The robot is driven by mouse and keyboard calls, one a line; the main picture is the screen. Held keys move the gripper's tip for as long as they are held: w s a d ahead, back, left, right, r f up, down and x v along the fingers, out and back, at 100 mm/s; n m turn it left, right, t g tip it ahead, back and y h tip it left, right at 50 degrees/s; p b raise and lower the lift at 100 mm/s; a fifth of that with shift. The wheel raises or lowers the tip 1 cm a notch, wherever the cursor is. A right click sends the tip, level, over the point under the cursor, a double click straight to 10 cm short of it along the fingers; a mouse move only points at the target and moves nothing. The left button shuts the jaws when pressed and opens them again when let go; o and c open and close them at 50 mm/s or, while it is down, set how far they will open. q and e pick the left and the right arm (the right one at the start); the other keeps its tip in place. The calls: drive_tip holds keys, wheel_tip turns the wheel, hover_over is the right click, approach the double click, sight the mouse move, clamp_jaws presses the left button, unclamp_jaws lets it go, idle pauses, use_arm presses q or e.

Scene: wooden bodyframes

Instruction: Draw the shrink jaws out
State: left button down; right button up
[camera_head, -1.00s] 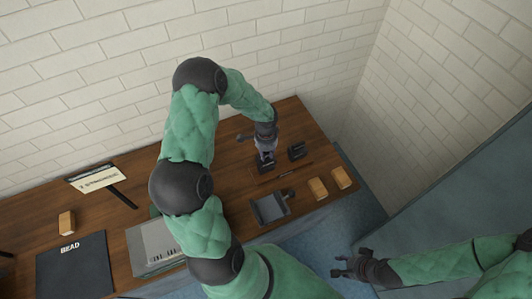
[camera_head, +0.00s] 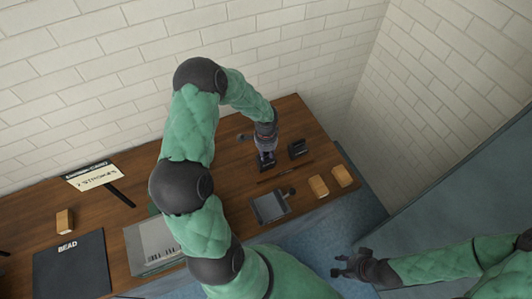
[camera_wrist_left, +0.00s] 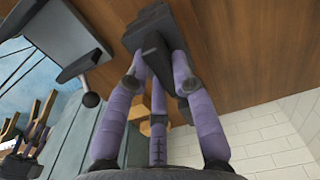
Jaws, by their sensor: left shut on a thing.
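My left gripper (camera_head: 266,147) reaches down over the right part of the wooden table. It is shut on a dark block-shaped piece, which I take for the shrink jaws (camera_head: 266,161). In the left wrist view the purple fingers of my left gripper (camera_wrist_left: 158,72) close around this dark piece (camera_wrist_left: 152,22), right at the wooden surface. I cannot tell whether the piece touches the table. A second small black block (camera_head: 299,149) stands just to the right of the held piece. My right gripper (camera_head: 348,267) is open and empty, off the table's front edge at lower right.
A grey tray with a dark knob (camera_head: 270,208) lies in front of my left gripper. A sign (camera_head: 95,177), black mat (camera_head: 72,265) and pale panel (camera_head: 150,245) are further left. A brick wall stands behind.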

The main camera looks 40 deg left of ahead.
use_arm(q)
drive_tip(key=shift+w+f+b, duration=0.1)
drive_tip(key=shift+f+b, duration=0.35)
drive_tip(key=shift+f, duration=0.05)
drive_tip(key=c, duration=1)
unclamp_jaws()
drive_tip(key=shift+s, duration=0.2)
wheel_tip(320, 180, up, 12)
drive_tip(key=shift+w+r, duration=0.1)
